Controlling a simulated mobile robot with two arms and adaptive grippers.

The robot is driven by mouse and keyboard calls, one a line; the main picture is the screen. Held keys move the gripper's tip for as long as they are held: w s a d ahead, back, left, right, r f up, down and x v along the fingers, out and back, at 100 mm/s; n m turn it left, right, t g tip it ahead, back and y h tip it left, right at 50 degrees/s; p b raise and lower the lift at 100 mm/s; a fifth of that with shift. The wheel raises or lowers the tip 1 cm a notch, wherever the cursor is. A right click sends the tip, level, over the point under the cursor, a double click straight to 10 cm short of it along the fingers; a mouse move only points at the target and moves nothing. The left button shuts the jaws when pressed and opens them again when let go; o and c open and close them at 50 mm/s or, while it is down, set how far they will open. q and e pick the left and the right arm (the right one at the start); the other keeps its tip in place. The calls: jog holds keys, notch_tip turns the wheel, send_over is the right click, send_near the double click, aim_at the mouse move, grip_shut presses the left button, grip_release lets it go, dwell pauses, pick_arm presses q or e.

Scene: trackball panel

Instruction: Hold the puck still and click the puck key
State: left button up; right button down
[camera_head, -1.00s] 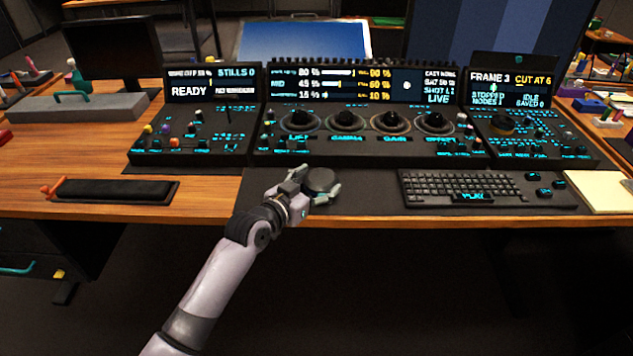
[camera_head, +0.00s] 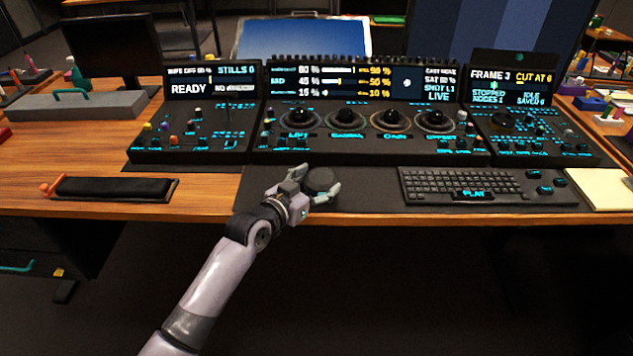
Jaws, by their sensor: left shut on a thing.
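The puck (camera_head: 320,180) is a dark round disc on the black desk mat, left of the keyboard. My left gripper (camera_head: 318,187) reaches it from the front left, with its fingers shut around the puck's sides. Part of the puck's near side is hidden by the fingers. The puck key cannot be told for certain, as small key labels are too blurred to read. Several small separate keys (camera_head: 545,188) sit right of the keyboard. My right gripper is not in view.
The black keyboard (camera_head: 465,186) lies right of the puck. Behind stands the trackball panel (camera_head: 365,150) with several dark balls, knobs and lit screens. A black wrist pad (camera_head: 115,188) lies left, a pale notepad (camera_head: 600,190) right. The mat between puck and keyboard is clear.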

pick_arm(q)
jog(key=shift+f, duration=0.15)
dwell(0.3)
jog(key=o, duration=1.1)
